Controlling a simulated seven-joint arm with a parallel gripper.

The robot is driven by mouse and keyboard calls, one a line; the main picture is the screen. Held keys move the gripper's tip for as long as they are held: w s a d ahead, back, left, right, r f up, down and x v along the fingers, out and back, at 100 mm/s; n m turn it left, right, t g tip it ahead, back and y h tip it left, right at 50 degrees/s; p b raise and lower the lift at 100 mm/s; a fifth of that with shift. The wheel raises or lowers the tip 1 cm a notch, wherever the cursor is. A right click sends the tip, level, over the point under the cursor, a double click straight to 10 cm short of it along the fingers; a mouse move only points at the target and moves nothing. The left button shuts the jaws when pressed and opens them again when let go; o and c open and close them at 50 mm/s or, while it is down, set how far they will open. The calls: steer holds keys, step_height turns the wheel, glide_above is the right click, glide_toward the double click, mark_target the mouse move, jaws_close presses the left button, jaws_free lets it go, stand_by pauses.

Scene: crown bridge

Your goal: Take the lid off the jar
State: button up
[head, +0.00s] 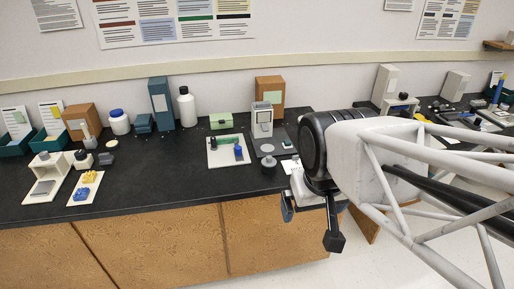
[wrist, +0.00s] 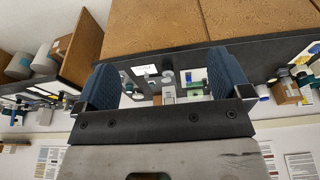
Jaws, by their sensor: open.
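A white jar (head: 119,125) with a blue lid (head: 116,113) stands upright on the black counter, left of centre in the head view. The lid sits on top of the jar. In the wrist view, which is upside down, what looks like the same jar (wrist: 262,90) shows small, right of the fingers. My gripper (head: 311,222) is in front of the counter's front edge, far to the right of the jar. In the wrist view its two blue fingers (wrist: 166,82) are wide apart with nothing between them.
A brown box (head: 83,121) stands left of the jar, a small blue box (head: 144,123) right of it. A tall blue box (head: 160,103) and white bottle (head: 187,107) follow. Trays with small parts lie near the front edge. The counter's middle is mostly clear.

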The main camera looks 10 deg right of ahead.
steer(key=m+h, duration=0.2)
steer(key=m, duration=0.7)
glide_above(269, 157)
steer(key=s+a, duration=0.1)
steer(key=s, duration=0.1)
steer(key=f, duration=1.9)
steer(key=shift+w+a+f, duration=0.15)
steer(key=shift+w+f, duration=0.3)
steer(key=shift+f, duration=0.05)
steer(key=shift+x, duration=1.25)
steer(key=shift+f, duration=0.1)
